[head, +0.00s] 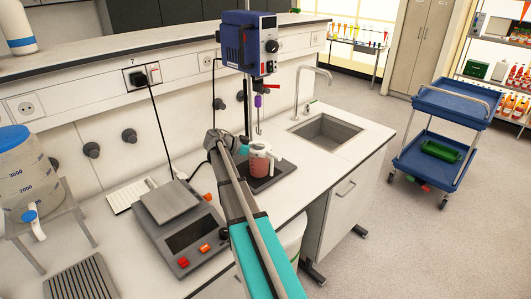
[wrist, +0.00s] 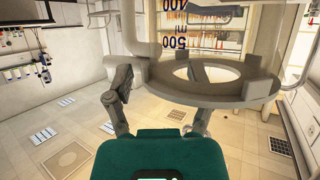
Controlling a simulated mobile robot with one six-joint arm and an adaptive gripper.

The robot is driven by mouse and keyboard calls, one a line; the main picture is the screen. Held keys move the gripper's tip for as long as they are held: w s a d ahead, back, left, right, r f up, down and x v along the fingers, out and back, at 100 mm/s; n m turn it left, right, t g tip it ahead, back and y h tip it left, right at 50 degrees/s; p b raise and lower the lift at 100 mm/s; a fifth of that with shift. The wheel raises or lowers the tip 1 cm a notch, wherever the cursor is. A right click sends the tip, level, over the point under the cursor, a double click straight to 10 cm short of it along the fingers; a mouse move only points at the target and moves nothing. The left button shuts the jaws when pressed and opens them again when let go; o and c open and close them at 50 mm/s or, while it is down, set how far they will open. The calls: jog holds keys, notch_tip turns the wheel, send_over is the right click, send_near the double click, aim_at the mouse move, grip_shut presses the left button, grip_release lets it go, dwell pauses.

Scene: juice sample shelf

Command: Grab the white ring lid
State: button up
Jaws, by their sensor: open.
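The white ring lid (head: 260,148) sits on top of a clear jug (head: 259,166) with pinkish-red liquid, under the stirrer. In the wrist view the ring lid (wrist: 262,88) is a large pale ring close in front of me, right of centre, with its opening visible. The jug's volume marks show past it. My gripper (head: 222,139) is just left of the jug in the head view. In the wrist view my gripper (wrist: 160,95) is open, its left finger clear of the ring and its right finger partly hidden by the rim. I cannot tell whether they touch.
A blue overhead stirrer (head: 247,42) stands behind the jug, its shaft above the lid. A grey balance (head: 180,225) is left of my arm. A sink (head: 325,132) lies to the right. A blue cart (head: 435,140) stands on the floor beyond.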

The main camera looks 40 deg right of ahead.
jog(key=shift+c, duration=0.3)
grip_shut()
dwell(0.4)
